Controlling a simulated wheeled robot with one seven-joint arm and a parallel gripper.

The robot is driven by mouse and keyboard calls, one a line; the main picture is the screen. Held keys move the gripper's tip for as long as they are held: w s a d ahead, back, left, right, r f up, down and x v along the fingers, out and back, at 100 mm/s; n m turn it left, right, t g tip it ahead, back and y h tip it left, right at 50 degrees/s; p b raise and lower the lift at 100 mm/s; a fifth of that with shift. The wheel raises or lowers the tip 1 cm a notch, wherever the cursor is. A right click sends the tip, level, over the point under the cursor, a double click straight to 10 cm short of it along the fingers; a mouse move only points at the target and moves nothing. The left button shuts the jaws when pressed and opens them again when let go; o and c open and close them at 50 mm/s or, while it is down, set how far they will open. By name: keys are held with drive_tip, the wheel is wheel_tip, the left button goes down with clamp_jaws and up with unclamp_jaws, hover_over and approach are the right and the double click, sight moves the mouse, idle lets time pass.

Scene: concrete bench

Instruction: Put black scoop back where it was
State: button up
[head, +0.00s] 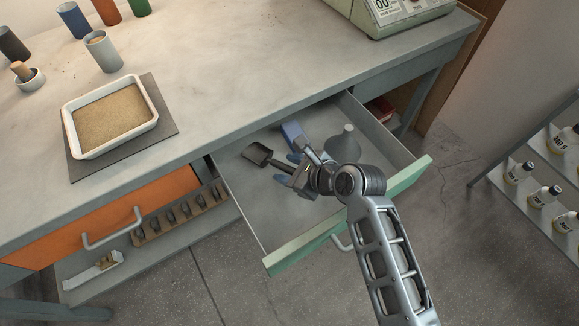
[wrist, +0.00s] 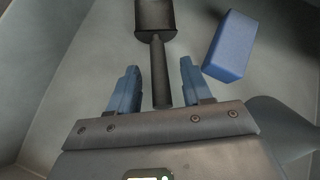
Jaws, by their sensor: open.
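The black scoop (head: 258,154) lies in the open drawer (head: 238,195) with the green front, toward its back left. In the wrist view the scoop (wrist: 156,18) points away from me, and the end of its handle lies between my two blue fingers. My gripper (head: 282,168) is inside the drawer, at the handle end of the scoop. In the wrist view my gripper (wrist: 157,80) is open, with a gap on both sides of the handle. I cannot tell the height of the fingers above the drawer floor.
A blue block (wrist: 231,45) lies right of the scoop; a grey cone-shaped object (head: 343,145) stands farther right in the drawer. The drawer walls surround my gripper. On the bench are a sand tray (head: 153,123) and a scale (head: 400,15). An orange drawer (head: 110,215) is at left.

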drive_tip(key=shift+r, duration=0.1)
drive_tip(key=p+v, duration=0.1)
drive_tip(key=v, duration=1.1)
drive_tip(key=shift+r+p, duration=0.1)
drive_tip(key=shift+p, duration=0.2)
